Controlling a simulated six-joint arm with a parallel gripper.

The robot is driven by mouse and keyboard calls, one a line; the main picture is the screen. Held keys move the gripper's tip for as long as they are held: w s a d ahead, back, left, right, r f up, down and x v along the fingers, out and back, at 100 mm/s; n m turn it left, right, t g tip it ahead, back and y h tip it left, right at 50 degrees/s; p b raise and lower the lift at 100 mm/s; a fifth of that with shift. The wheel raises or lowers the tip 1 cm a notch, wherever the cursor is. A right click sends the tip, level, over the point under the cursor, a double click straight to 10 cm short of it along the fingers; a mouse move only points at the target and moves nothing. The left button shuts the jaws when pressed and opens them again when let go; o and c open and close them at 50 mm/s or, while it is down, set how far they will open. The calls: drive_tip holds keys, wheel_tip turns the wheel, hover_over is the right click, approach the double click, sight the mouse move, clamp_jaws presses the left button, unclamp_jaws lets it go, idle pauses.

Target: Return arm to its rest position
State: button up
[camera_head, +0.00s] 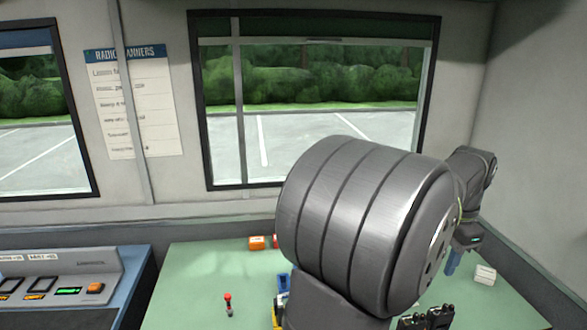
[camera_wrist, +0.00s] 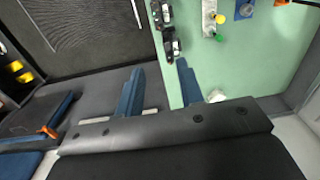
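My arm rises large and grey in the middle of the head view and hides much of the table. My gripper (camera_head: 453,262) hangs at the right of that view, pointing down over the right part of the table. In the wrist view its two blue fingers stand well apart, and my gripper (camera_wrist: 160,67) is open with nothing between them. Its tips look to be above the table's edge.
A console (camera_head: 70,287) stands left; a wall is close at right.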

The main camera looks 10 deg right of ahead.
sight(423, 315)
drive_tip(key=f, duration=1.7)
drive_tip(key=shift+w+f, duration=0.1)
drive_tip(key=shift+w, duration=0.25)
wheel_tip(423, 315, up, 18)
wheel_tip(423, 315, down, 17)
drive_tip(key=shift+f, duration=0.6)
drive_tip(key=n, duration=0.4)
drive_tip(key=shift+r, duration=0.1)
wheel_tip(423, 315, up, 17)
drive_tip(key=m, duration=0.6)
drive_tip(key=shift+r, duration=0.2)
